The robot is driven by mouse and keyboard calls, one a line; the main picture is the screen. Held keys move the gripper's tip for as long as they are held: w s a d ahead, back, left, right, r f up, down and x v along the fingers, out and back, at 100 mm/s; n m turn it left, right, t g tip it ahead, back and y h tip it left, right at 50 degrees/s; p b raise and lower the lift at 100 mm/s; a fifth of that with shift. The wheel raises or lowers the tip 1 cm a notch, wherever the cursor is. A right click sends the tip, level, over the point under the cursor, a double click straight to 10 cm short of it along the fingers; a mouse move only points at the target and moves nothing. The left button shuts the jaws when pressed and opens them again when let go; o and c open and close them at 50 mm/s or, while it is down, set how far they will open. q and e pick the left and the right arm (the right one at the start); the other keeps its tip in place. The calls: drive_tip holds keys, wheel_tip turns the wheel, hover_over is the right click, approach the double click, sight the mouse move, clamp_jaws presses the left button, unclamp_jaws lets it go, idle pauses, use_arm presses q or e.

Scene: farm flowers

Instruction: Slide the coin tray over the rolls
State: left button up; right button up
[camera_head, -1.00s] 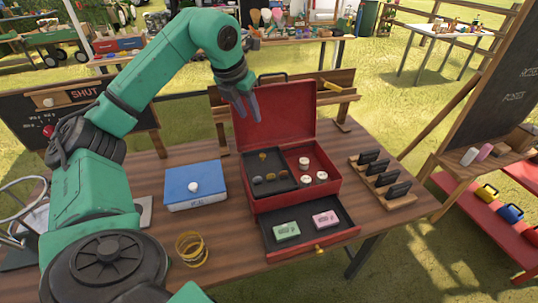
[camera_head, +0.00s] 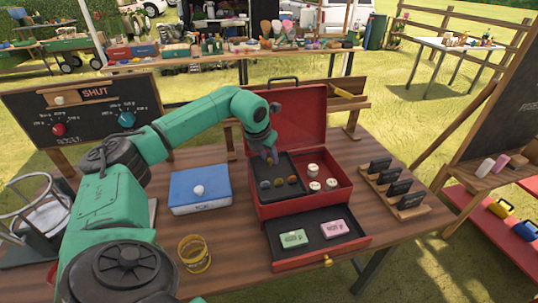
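A red cash box (camera_head: 342,190) stands on the wooden table with its lid (camera_head: 292,122) raised. The black coin tray (camera_head: 296,201) sits in the left part of the box, with several coins in a row. White rolls (camera_head: 315,186) stand in the red right part, beside the tray and uncovered. My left gripper (camera_head: 270,158) points down at the tray's back edge, where its fingers hide the small gold knob. Whether the fingers are closed on it is too small to tell. My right gripper is out of view.
The box's front drawer (camera_head: 290,262) is pulled out, holding a green bundle (camera_head: 293,238) and a pink bundle (camera_head: 333,229). A blue box (camera_head: 200,190) and a yellow glass (camera_head: 194,254) stand left. A rack of black stamps (camera_head: 395,187) stands right. Bare table lies between.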

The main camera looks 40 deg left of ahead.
use_arm(q)
drive_tip(key=shift+f, duration=0.2)
clamp_jaws()
drive_tip(key=shift+r, duration=0.1)
idle(1.2)
